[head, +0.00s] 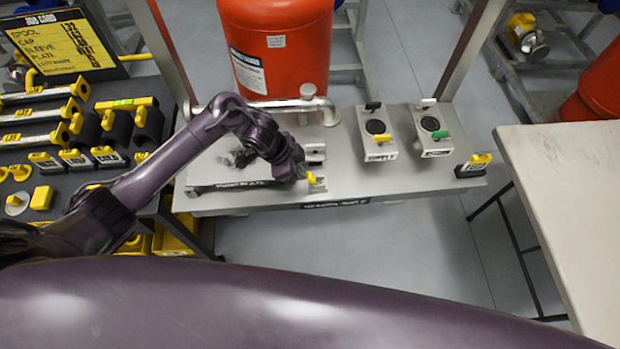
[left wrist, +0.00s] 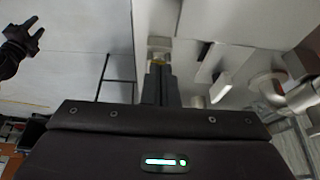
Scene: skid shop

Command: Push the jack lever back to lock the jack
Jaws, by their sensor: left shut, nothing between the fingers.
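My left gripper (head: 304,172) is over the front of the steel bench (head: 235,203). Its fingers also show in the left wrist view (left wrist: 158,78), closed together with nothing between them. A small yellow-tipped lever (head: 312,178) is right at the fingertips, on the front of a grey block (head: 315,154) that I take to be the jack. In the left wrist view a bit of yellow (left wrist: 157,60) sits just ahead of the fingertips; I cannot tell whether they touch. My arm hides part of the jack. My right gripper (left wrist: 38,30) shows far off in the left wrist view, its fingers apart.
Two grey boxes with coloured levers (head: 377,133) (head: 434,130) stand to the right. A red tank (head: 278,45) with a pipe (head: 325,108) is behind. A dark rack of yellow-ended parts (head: 75,130) is left. A pale table (head: 570,190) is right, beyond open floor.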

